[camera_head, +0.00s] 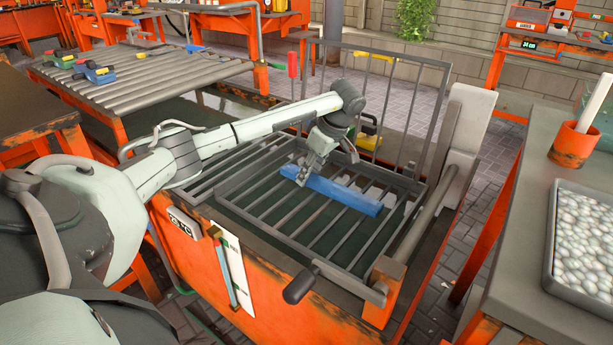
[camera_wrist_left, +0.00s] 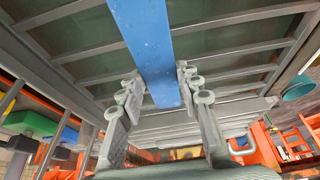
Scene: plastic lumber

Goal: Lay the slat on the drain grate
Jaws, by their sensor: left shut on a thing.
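The blue slat (camera_head: 345,194) is at the drain grate, over its bars, toward the back and right. My left gripper (camera_head: 303,179) is shut on the slat near its left end and points down at it. In the left wrist view the slat (camera_wrist_left: 144,35) runs up between the two fingers (camera_wrist_left: 160,92), with grate bars behind it. The drain grate (camera_head: 303,229) is a grey barred frame over a dark basin in an orange stand. I cannot tell whether the slat touches the bars. My right gripper is not in view.
An upright barred panel (camera_head: 372,88) stands behind the grate. A grey bar with a dark handle (camera_head: 301,286) runs along its right side. A roller table (camera_head: 145,78) stands back left. A bench with a pebble tray (camera_head: 552,250) and orange cup (camera_head: 572,147) is at right.

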